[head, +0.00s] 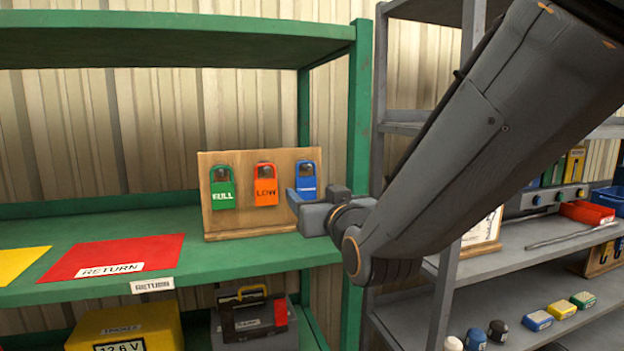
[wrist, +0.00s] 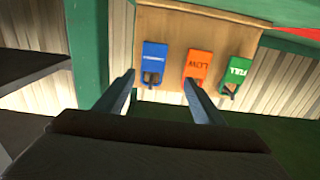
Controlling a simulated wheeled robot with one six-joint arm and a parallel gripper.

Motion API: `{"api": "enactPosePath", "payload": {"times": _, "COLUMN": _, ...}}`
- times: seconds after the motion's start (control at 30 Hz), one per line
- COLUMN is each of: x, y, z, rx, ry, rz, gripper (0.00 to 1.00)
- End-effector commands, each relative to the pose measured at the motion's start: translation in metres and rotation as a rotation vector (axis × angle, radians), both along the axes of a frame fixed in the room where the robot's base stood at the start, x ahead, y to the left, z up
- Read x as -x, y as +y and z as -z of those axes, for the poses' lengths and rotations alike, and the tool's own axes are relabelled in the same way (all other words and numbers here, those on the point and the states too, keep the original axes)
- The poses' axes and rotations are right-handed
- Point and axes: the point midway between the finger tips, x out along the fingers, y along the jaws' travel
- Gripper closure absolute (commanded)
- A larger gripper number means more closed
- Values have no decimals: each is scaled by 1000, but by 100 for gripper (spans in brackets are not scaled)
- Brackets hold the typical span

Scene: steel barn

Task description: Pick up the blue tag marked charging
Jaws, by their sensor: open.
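The blue tag (head: 307,172) hangs at the right end of a wooden board, partly covered by my gripper in the head view. Its white lettering is too small to read. It also shows in the wrist view (wrist: 154,55), upside down. My gripper (head: 312,194) is open and empty in front of the board. In the wrist view its two fingers (wrist: 160,82) stand apart, with the blue tag between and beyond them. An orange tag marked LOW (head: 265,186) and a green tag marked FULL (head: 222,190) hang to the left on the same board.
The board (head: 240,229) stands on a green shelf (head: 220,259) beside a green post (head: 357,120). A red RETURN mat (head: 120,252) and a yellow mat (head: 15,262) lie left. A grey rack (head: 540,240) with several items stands right.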

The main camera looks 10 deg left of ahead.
Motion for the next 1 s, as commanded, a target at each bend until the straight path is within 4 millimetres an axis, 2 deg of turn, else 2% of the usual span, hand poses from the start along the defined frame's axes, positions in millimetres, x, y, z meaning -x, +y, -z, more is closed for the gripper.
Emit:
{"api": "enactPosePath", "payload": {"times": 0.37, "x": -32, "y": 1, "z": 0, "rx": -1, "ry": 1, "rz": 22, "gripper": 38}}
{"api": "enactPosePath", "payload": {"times": 0.7, "x": -65, "y": 16, "z": 1, "rx": 0, "ry": 0, "rz": 20, "gripper": 38}}
{"api": "enactPosePath", "payload": {"times": 1.0, "x": -76, "y": 24, "z": 3, "rx": 0, "ry": 0, "rz": 18, "gripper": 38}}
